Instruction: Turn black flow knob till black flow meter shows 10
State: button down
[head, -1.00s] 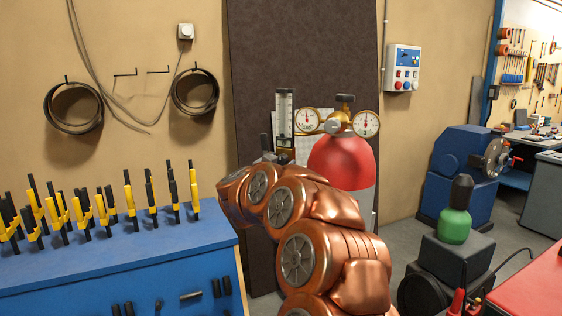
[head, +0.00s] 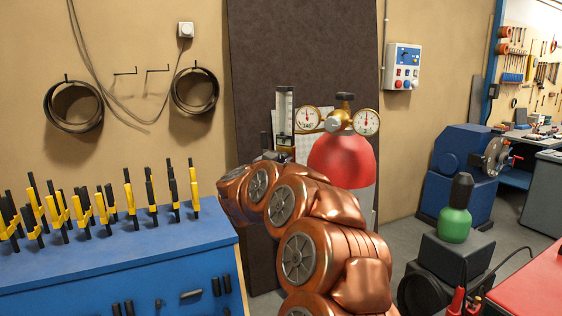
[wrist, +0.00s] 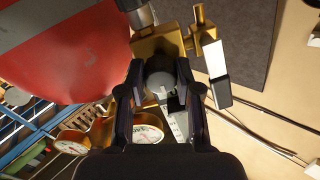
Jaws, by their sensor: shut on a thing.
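In the wrist view my gripper (wrist: 160,78) has its two black fingers closed on a small round dark-grey knob (wrist: 159,92), likely the black flow knob, below a brass block (wrist: 158,45). In the head view the flow meter (head: 284,112) is an upright clear tube with a dark frame and cap, left of the gauges. A whitish tube with a black end (wrist: 214,62) shows beside the right finger in the wrist view. The meter's reading is too small to tell. In the head view my copper-coloured arm hides the knob and most of the gripper.
Two round dial gauges (head: 366,122) sit on a brass regulator above a red-topped cylinder (head: 340,158), close to my gripper. A dark panel (head: 300,50) stands behind. A blue bench (head: 110,260) with yellow-and-black clamps is at left, a green bottle (head: 455,222) at right.

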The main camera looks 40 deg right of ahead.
jog(key=shift+f, duration=0.1)
jog(key=shift+m+h+b, duration=0.3)
jog(key=shift+m+b, duration=6.15)
jog(key=shift+m, duration=1.55)
jog(key=c, duration=0.8)
grip_release()
jog(key=shift+a, duration=0.1)
